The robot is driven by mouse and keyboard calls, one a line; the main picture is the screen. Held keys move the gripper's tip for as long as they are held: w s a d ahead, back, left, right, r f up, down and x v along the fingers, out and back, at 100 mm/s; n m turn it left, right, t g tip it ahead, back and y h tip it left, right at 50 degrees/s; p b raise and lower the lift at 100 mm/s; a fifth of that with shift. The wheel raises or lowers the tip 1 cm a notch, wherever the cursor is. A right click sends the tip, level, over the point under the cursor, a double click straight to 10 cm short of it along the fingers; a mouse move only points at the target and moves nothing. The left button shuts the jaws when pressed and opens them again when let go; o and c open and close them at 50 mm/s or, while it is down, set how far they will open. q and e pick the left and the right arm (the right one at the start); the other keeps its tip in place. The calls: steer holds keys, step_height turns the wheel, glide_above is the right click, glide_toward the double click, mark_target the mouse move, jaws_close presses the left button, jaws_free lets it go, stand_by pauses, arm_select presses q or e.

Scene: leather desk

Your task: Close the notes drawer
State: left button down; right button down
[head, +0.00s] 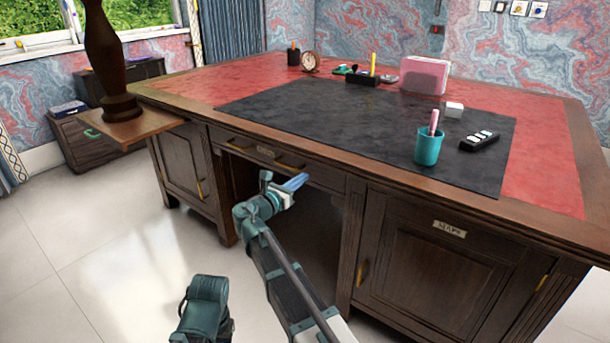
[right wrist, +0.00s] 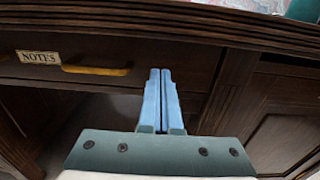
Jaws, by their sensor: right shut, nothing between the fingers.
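The notes drawer (head: 267,152) is the wide dark wooden drawer under the desktop, above the knee space, with a small label and brass handles. In the right wrist view the drawer front (right wrist: 190,72) shows its NOTES label (right wrist: 39,57) and one brass handle (right wrist: 96,70). It looks almost flush under the desk edge; I cannot tell whether a small gap remains. My right gripper (head: 297,181) is shut and empty, its blue fingers in front of the drawer's right part. In the right wrist view the fingertips (right wrist: 160,72) overlap the drawer front, right of the handle; contact is unclear.
The maps cabinet (head: 430,262) stands right of the knee space. A pull-out board (head: 140,128) on the left bears a dark turned post (head: 105,50). The floor in front is clear.

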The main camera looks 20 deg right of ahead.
steer(key=v, duration=0.8)
steer(key=s+d+f+m+g+y, duration=0.3)
steer(key=s+f+m+g+y, duration=0.1)
steer(key=s+f+m, duration=0.45)
steer(key=s+d+f+m+g+y, duration=0.2)
steer(key=s+f+m+g+y, duration=0.25)
steer(key=s+f+m, duration=0.4)
steer(key=s+a+f+m+g+y+p, duration=0.1)
steer(key=s+a+m+y, duration=0.1)
steer(key=s+a, duration=0.45)
steer(key=s+a+f+m+g+y+p, duration=0.1)
steer(key=s+a+m+y+p, duration=0.2)
steer(key=a, duration=0.7)
step_height(320, 180, up, 38)
steer(key=s+p, duration=0.1)
steer(key=p, duration=3.5)
steer(key=shift+s+a+f+n, duration=0.2)
steer(key=shift+s+n, duration=0.05)
steer(key=shift+n, duration=0.05)
